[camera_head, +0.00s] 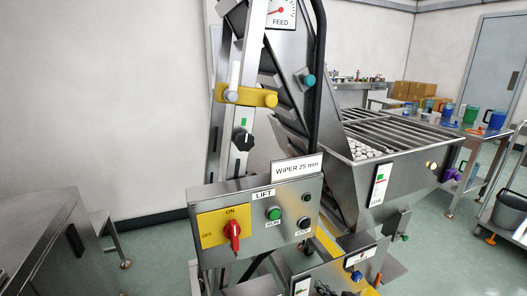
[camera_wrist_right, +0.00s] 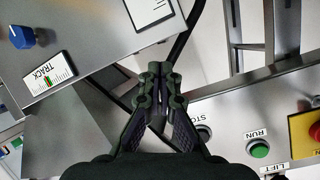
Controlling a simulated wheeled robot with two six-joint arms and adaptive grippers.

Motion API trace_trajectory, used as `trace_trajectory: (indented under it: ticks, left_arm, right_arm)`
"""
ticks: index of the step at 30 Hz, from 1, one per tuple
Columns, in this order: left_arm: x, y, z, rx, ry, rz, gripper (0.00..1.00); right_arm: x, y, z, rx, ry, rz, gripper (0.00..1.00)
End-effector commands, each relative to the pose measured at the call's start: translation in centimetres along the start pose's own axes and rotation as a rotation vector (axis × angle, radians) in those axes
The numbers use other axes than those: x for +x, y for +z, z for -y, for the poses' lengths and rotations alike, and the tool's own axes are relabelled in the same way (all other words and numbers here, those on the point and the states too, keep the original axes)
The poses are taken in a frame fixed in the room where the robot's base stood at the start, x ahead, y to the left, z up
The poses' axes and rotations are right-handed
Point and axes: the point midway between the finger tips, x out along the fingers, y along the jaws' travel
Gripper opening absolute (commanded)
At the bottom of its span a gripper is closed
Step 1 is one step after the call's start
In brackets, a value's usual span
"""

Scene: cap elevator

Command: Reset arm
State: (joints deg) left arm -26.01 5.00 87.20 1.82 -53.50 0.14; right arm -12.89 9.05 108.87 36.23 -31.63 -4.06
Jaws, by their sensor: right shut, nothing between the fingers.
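My right gripper (camera_wrist_right: 160,75) shows in the right wrist view with its two dark fingers together and nothing between them. It hangs in front of the cap elevator, between the TRACK panel (camera_wrist_right: 90,45) and the LIFT control box (camera_wrist_right: 235,118). A dark shape at the bottom edge of the head view, below the LIFT box (camera_head: 280,250), may be part of this gripper; I cannot tell. My left gripper is in neither view.
The LIFT box carries a red rotary switch (camera_head: 234,235) and a green RUN button (camera_head: 273,213). A blue knob (camera_wrist_right: 22,37) is on the TRACK panel. A steel hopper (camera_head: 410,150) holds white caps. A steel table (camera_head: 50,225) stands at left. Grey-green floor (camera_head: 160,255) lies between.

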Motion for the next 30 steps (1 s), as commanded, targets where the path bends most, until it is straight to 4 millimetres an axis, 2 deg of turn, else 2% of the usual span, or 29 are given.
trace_trajectory:
  ticks: [1,4,6,9,12,15,20,21,26,30]
  left_arm:
    - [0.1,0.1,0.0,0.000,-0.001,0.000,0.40]
    - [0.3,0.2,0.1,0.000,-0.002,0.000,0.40]
    - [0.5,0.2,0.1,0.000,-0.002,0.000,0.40]
    - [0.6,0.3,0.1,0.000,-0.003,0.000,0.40]
    - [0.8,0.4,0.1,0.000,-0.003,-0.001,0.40]
    - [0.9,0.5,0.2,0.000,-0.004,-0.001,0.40]
    - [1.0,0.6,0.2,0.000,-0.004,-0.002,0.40]
    - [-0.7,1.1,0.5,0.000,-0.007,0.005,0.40]
    - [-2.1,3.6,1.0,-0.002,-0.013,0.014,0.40]
    - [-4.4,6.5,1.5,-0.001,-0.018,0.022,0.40]
  right_arm:
    - [0.0,4.4,-2.0,-0.013,0.054,0.098,0.00]
    - [-1.1,12.5,-5.7,-0.049,0.156,0.289,0.00]
    - [-2.7,17.7,-7.9,-0.074,0.218,0.415,0.00]
    - [-5.3,23.8,-10.4,-0.104,0.291,0.570,0.00]
    - [-8.2,28.6,-12.2,-0.131,0.349,0.703,0.00]
    - [-11.2,32.7,-13.7,-0.157,0.398,0.819,0.00]
    - [-16.3,38.0,-15.5,-0.196,0.467,0.993,0.00]
    - [-17.0,36.4,-14.8,-0.194,0.466,0.983,0.00]
    - [-19.9,36.4,-14.5,-0.193,0.472,0.988,0.00]
    - [-23.4,36.1,-13.8,-0.195,0.476,0.993,0.00]
